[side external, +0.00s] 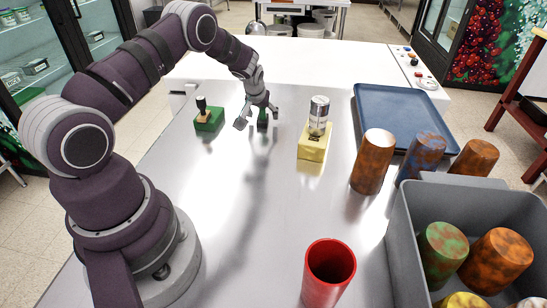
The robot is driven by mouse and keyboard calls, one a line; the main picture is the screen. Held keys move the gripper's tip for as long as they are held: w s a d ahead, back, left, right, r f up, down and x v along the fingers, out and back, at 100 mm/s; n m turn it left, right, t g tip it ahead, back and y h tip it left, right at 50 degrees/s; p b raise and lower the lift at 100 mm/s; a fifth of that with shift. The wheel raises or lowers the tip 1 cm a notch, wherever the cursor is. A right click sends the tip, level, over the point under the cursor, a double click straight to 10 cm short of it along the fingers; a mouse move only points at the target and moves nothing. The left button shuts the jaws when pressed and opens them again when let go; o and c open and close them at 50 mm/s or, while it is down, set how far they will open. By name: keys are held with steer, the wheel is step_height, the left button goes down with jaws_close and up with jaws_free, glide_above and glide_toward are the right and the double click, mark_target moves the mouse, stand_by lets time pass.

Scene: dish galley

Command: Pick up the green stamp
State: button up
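To the left, a green block (209,124) carries a small item with a black knob and a pale lower part (202,107). The gripper is apart from that block.
A yellow block (312,148) with a silver can (319,113) on it stands right of my gripper. A blue tray (385,103), rusty cylinders (373,163), a grey bin (397,245) and a red cup (328,275) occupy the right side. The table's middle front is clear.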

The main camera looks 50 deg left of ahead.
jaws_close()
